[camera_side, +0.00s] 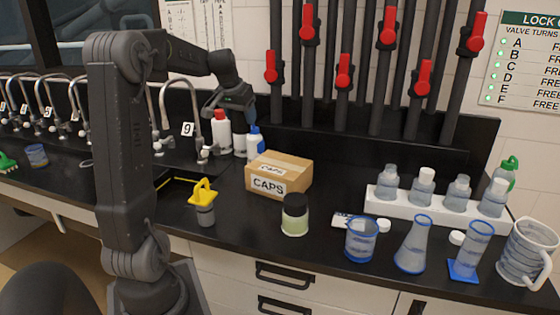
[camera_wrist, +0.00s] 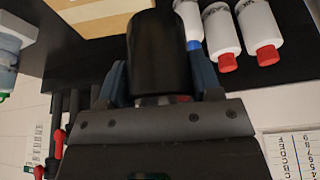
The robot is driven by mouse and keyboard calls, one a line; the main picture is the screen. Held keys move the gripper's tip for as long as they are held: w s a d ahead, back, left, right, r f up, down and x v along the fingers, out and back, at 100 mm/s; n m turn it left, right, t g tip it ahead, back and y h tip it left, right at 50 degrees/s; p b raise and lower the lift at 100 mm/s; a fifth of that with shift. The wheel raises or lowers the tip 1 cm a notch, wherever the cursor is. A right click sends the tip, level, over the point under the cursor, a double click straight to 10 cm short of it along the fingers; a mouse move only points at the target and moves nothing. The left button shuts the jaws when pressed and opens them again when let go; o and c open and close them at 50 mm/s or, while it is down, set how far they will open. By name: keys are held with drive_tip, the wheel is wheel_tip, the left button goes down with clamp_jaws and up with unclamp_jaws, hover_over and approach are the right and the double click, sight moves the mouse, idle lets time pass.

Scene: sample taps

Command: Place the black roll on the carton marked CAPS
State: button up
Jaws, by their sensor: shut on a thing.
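The black roll (camera_wrist: 160,52) is upright in the wrist view, between the two fingers of my gripper (camera_wrist: 161,78), which is shut on it. The roll is hard to make out there against the dark background. The carton is a closed tan box on the black bench, with labels on its front and top.
White bottles (camera_side: 222,132) and a blue-capped bottle (camera_side: 255,143) stand behind the carton. A yellow-topped item (camera_side: 204,200) and a black-lidded jar (camera_side: 295,215) stand in front. A white rack (camera_side: 436,206) with several bottles and blue-rimmed glassware is at the right. Taps line the left.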

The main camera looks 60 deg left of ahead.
drive_tip(key=w+d+f, duration=0.1)
drive_tip(key=w+f, duration=0.1)
drive_tip(key=w, duration=0.1)
drive_tip(key=w+d+f, duration=0.2)
drive_tip(key=w, duration=0.1)
drive_tip(key=w+d+f, duration=0.1)
drive_tip(key=w+f, duration=0.1)
drive_tip(key=w, duration=0.2)
drive_tip(key=shift+d+f, duration=0.35)
drive_tip(key=shift+d, duration=0.05)
drive_tip(key=shift+f, duration=2)
drive_tip(key=shift+f, duration=0.15)
drive_tip(key=o, duration=1)
